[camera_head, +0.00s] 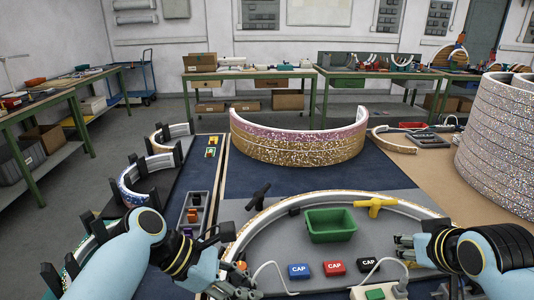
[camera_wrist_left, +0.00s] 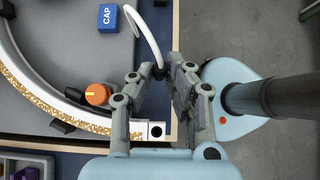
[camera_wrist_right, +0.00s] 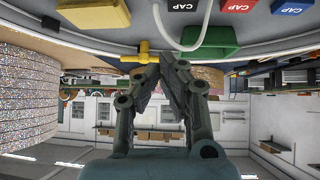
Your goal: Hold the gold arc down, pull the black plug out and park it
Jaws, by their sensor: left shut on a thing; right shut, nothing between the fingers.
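The gold arc (camera_head: 290,207) is a glittery curved strip with a white rim on the grey board. Its white end face with a dark spot shows in the left wrist view (camera_wrist_left: 155,130). My left gripper (camera_wrist_left: 163,75) is shut on the black plug (camera_wrist_left: 158,73), which has a white cable. The plug appears apart from the arc's end, though the fingers hide part of it. My right gripper (camera_head: 405,246) is shut and empty near the arc's right end. In the right wrist view its fingertips (camera_wrist_right: 170,60) appear close to the yellow T-handle (camera_wrist_right: 145,55).
A green bin (camera_head: 330,228) stands inside the arc. Blue (camera_head: 299,271), red (camera_head: 334,268) and black (camera_head: 368,265) CAP blocks lie before it. A black T-handle (camera_head: 258,196) and an orange knob (camera_wrist_left: 97,94) stand near the arc. A pink-and-gold glitter arc (camera_head: 300,143) stands behind.

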